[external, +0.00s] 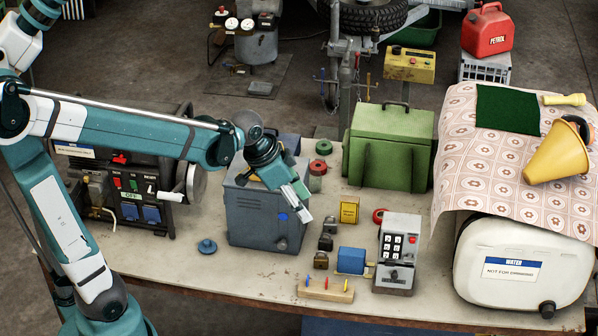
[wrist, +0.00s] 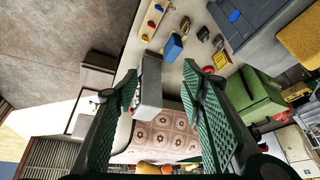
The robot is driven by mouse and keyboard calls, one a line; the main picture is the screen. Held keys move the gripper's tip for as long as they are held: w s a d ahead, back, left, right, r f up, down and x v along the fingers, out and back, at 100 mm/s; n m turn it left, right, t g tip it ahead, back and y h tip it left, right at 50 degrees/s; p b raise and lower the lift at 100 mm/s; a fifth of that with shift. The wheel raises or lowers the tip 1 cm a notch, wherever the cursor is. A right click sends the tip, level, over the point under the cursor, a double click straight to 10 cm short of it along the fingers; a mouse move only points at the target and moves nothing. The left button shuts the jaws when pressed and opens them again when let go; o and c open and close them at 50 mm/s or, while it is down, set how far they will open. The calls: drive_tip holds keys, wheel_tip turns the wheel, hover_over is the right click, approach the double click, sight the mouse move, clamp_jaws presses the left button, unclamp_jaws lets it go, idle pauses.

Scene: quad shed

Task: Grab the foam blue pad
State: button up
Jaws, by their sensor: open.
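A small blue block (external: 351,260) lies on the workbench left of the grey keypad box. It is the blue thing closest to a pad, but I cannot tell whether it is foam. It also shows in the wrist view (wrist: 172,48), beyond the fingertips. My gripper (external: 299,200) hangs above the bench in front of the grey-blue metal box, up and left of the block in the external view. In the wrist view my gripper (wrist: 160,78) has its green-padded fingers wide apart. Nothing is held between them.
The keypad box (external: 397,253) stands right of the block, a wooden peg strip (external: 326,291) in front. Small padlocks (external: 321,261) and a yellow box (external: 349,210) are near. The metal box (external: 262,215) and green case (external: 388,150) stand behind. A blue disc (external: 207,247) lies left.

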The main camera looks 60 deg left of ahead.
drive_tip(key=w+a+f+m+g+h+b, duration=0.1)
drive_tip(key=w+f+m+b, duration=0.2)
drive_tip(key=w+f, duration=0.8)
drive_tip(key=m+h+b, duration=0.1)
drive_tip(key=m+b, duration=0.1)
hover_over(351, 259)
drive_tip(key=a, duration=0.4)
drive_tip(key=shift+g, duration=0.4)
drive_tip(key=f, duration=1.2)
drive_tip(key=shift+s+d+f, duration=0.1)
drive_tip(key=shift+s, duration=0.2)
drive_tip(key=shift+x, duration=1.25)
drive_tip(key=shift+b+x, duration=0.6)
drive_tip(key=shift+x, duration=2)
drive_tip(key=shift+s+d, duration=0.1)
drive_tip(key=shift+d, duration=0.05)
drive_tip(key=c, duration=0.8)
